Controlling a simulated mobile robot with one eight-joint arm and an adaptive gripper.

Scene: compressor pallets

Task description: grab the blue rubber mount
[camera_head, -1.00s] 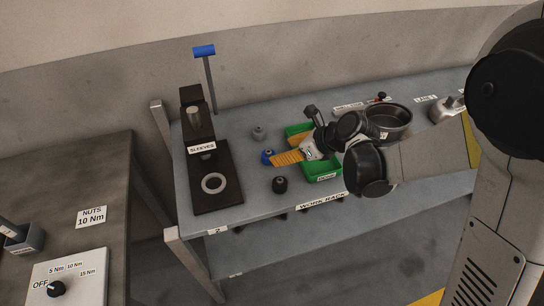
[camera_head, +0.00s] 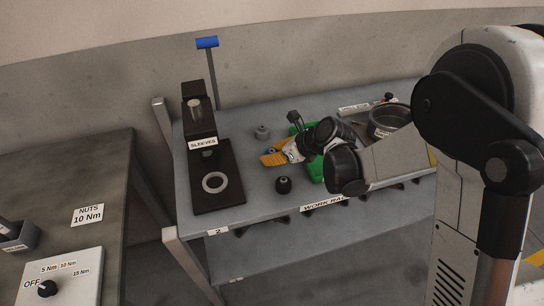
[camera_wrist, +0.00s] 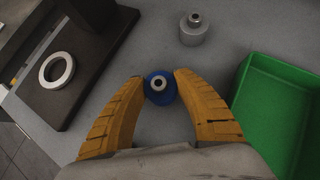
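The blue rubber mount (camera_wrist: 158,91) is a small round blue piece with a pale metal stud on top. In the wrist view it sits between the tips of my gripper (camera_wrist: 159,84). The two orange ribbed fingers lean inward and meet its left and right sides, with no clear gap. In the head view my gripper (camera_head: 274,157) is over the work rack top, and the fingers hide most of the blue mount (camera_head: 270,151). I cannot tell whether the mount is off the surface.
A grey mount (camera_wrist: 194,29) stands beyond the fingers and a black one (camera_head: 283,185) nearer the rack's front edge. The green bin (camera_wrist: 273,103) is close on the right. The sleeves press (camera_head: 216,160) with its ring stands on the left.

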